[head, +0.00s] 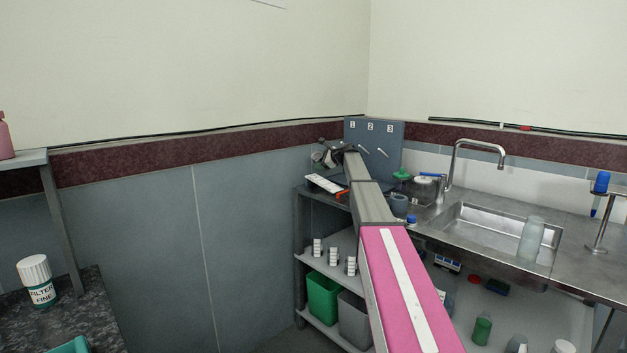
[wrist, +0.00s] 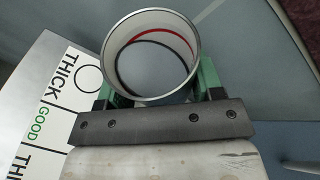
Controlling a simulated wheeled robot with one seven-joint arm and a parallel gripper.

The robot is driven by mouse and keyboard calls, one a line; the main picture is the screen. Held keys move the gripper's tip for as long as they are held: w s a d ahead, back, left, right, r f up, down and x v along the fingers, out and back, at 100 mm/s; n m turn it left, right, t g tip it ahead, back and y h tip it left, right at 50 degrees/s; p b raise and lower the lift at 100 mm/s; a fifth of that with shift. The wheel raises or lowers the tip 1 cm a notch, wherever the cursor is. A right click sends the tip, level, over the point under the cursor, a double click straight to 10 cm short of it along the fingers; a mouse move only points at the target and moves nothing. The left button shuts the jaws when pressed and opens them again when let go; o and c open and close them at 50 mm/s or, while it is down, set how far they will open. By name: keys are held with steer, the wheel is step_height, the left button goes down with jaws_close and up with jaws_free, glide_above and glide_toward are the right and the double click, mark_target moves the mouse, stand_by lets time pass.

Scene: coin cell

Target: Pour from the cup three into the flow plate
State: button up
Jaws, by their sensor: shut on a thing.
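My gripper (wrist: 158,84) is shut on a metallic cup (wrist: 184,38), with a green finger on either side of it. The wrist view looks into the cup's round opening and shows a red ring and a dark ring inside; no number is readable on it. The white flow plate (wrist: 48,120), printed THICK, GOOD and a partly hidden third word, lies beyond the cup on the left. In the head view my gripper (head: 328,154) is small and above the back-left of the bench, near the flow plate (head: 325,184). Whether the cup holds liquid is unclear.
A grey numbered panel (head: 388,140) with hooks stands behind the bench. To the right are a dark mug (head: 398,205), a sink (head: 490,230) with a tap (head: 470,145) and a clear beaker (head: 531,240). A shelf (head: 335,262) below carries small white containers.

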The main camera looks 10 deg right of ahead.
steer(key=shift+s+a+r+n+t+h+p, duration=0.1)
steer(key=shift+r+n+t+h+p, duration=0.25)
steer(key=shift+n, duration=0.15)
stand_by(1.7)
steer(key=shift+f+n+t+p, duration=0.25)
steer(key=shift+f+n+p, duration=0.15)
steer(key=shift+n, duration=0.2)
stand_by(2.1)
steer(key=shift+r+m, duration=0.35)
steer(key=shift+m, duration=0.15)
steer(key=shift+w+d+f+m+g+y, duration=0.2)
steer(key=shift+f+m+g+y, duration=0.1)
steer(key=shift+m+g, duration=0.2)
steer(key=shift+w+d+f+m+g+y, duration=0.15)
steer(key=shift+w+f+m+g, duration=0.1)
steer(key=shift+m+g, duration=0.25)
